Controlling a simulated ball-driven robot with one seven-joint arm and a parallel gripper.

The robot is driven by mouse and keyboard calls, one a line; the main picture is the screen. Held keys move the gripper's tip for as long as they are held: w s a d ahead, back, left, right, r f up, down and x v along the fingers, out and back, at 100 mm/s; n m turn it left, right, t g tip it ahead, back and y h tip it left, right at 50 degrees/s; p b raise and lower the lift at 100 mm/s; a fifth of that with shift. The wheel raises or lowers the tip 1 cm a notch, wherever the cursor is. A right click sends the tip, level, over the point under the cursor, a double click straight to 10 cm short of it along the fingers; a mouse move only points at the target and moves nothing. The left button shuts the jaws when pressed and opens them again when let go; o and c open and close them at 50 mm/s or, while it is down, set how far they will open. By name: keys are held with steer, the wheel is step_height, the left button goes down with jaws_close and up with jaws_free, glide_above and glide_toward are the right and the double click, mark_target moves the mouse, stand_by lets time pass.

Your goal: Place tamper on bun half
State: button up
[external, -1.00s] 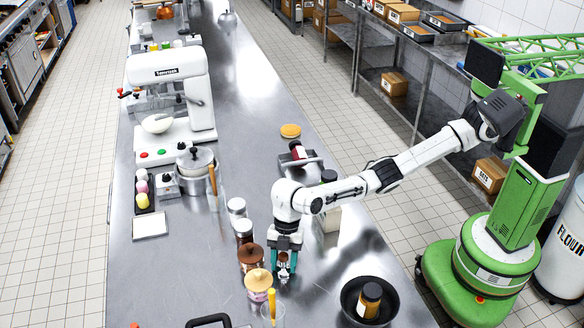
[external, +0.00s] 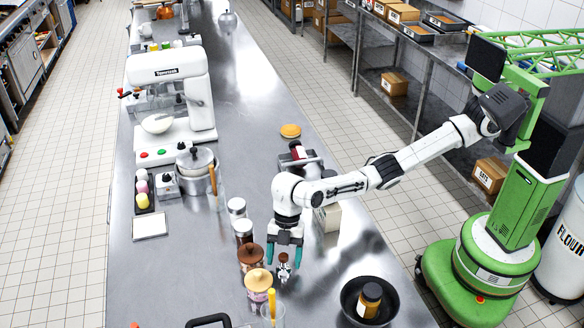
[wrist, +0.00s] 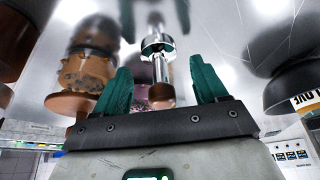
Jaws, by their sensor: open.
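The tamper (external: 283,268), small with a metal part and a brown handle, stands on the steel counter beside the jars. My gripper (external: 284,256) is open just above and around it, its teal fingers spread to either side. In the wrist view the tamper (wrist: 158,48) shows between and beyond the two fingertips (wrist: 164,82), with a gap on each side. The round orange-tan disc at the counter's right edge looks like the bun half (external: 290,130). It lies flat, well away from my gripper, with nothing on it.
Lidded jars (external: 251,257) stand close to the left of my gripper. A dark pan (external: 350,290) holding a brown jar (external: 370,297) is at right. A device with a handle (external: 300,158) and a pale box (external: 328,217) stand between my gripper and the bun half.

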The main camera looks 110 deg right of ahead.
steer(key=p+v, duration=0.9)
steer(key=v, duration=0.1)
steer(key=shift+d+r, duration=0.1)
steer(key=shift+d, duration=0.1)
steer(key=c, duration=0.6)
